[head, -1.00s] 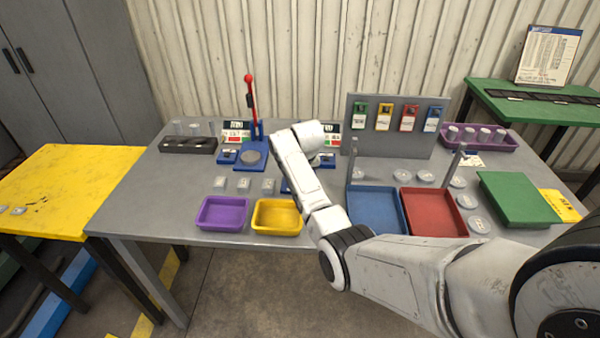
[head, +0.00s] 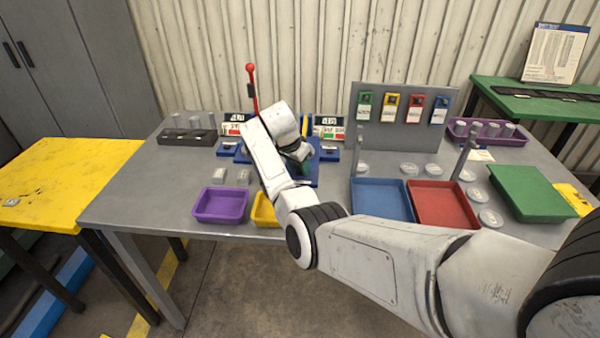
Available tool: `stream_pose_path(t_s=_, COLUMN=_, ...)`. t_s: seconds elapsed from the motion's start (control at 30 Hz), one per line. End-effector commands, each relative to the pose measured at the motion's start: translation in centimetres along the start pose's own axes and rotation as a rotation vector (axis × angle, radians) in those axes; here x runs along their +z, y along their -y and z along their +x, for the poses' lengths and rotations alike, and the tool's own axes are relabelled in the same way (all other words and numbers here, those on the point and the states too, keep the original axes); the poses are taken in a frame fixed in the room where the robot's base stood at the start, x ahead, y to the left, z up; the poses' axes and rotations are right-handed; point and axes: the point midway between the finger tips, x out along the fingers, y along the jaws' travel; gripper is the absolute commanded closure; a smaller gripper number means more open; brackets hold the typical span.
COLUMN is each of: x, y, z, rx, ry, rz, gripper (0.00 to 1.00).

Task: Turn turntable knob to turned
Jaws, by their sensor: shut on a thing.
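My gripper (head: 304,166) points down at the back middle of the grey table, largely hidden by my own white wrist. Its fingers are hard to make out; they are shut at the blue turntable base (head: 327,155). The turntable knob is hidden behind my wrist and fingers, so its angle cannot be read. Small displays with green and red labels (head: 329,127) stand just behind the base.
A red-handled lever (head: 251,85) stands left of my wrist. A purple tray (head: 221,204), a partly covered yellow tray (head: 264,212), a blue tray (head: 380,204) and a red tray (head: 443,204) line the front. A grey panel (head: 400,135) with coloured tags rises to the right.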

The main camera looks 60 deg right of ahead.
Motion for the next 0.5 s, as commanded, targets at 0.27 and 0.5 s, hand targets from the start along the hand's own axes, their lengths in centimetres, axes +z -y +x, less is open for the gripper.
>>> stream_pose_path(t_s=0.27, x=0.09, y=0.37, z=0.35, rx=0.085, ry=-0.001, rz=0.214, gripper=0.89)
stream_pose_path(t_s=0.5, x=-0.01, y=0.42, z=0.22, rx=0.139, ry=-0.001, rz=0.344, gripper=0.89)
